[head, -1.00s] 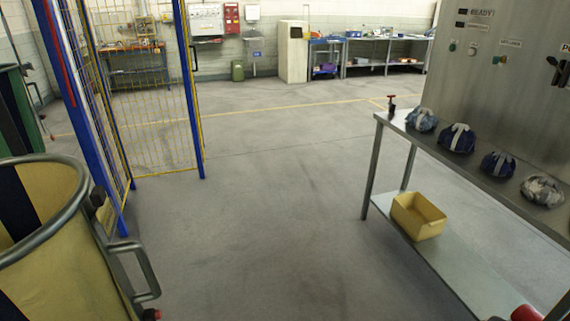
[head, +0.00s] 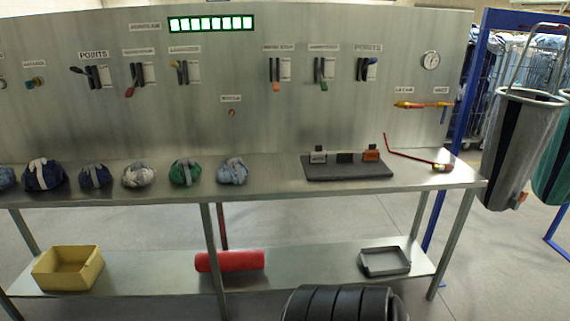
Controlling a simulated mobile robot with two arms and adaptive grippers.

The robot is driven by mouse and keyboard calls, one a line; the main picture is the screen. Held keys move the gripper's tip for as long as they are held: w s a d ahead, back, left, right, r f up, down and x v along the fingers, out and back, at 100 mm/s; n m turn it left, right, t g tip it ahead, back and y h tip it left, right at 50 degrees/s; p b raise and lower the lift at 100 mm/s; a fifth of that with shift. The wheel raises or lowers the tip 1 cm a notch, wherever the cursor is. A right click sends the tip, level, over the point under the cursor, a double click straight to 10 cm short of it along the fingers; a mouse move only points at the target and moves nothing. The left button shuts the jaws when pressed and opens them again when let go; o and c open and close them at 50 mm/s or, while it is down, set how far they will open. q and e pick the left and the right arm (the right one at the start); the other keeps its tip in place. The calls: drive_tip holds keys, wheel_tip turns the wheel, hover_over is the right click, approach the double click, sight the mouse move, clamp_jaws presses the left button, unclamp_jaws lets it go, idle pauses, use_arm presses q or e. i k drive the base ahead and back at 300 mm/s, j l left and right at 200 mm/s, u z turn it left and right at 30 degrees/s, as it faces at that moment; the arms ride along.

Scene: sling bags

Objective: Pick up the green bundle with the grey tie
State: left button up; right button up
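The green bundle with a grey tie (head: 185,172) sits on the metal table (head: 270,178) in the head view, left of centre. A whitish-grey bundle (head: 139,174) is on its left and a light blue bundle (head: 232,170) on its right, each a little apart from it. Neither of my grippers shows in the head view, so nothing is seen touching the green bundle.
More bundles, including a dark blue one (head: 96,176), line the table's left. A dark board (head: 347,167) and a red bar (head: 408,155) lie on the right. A yellow bin (head: 68,268), red roll (head: 230,261) and grey tray (head: 385,261) rest on the lower shelf.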

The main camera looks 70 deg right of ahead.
sight(186, 170)
drive_tip(key=z, duration=1.65)
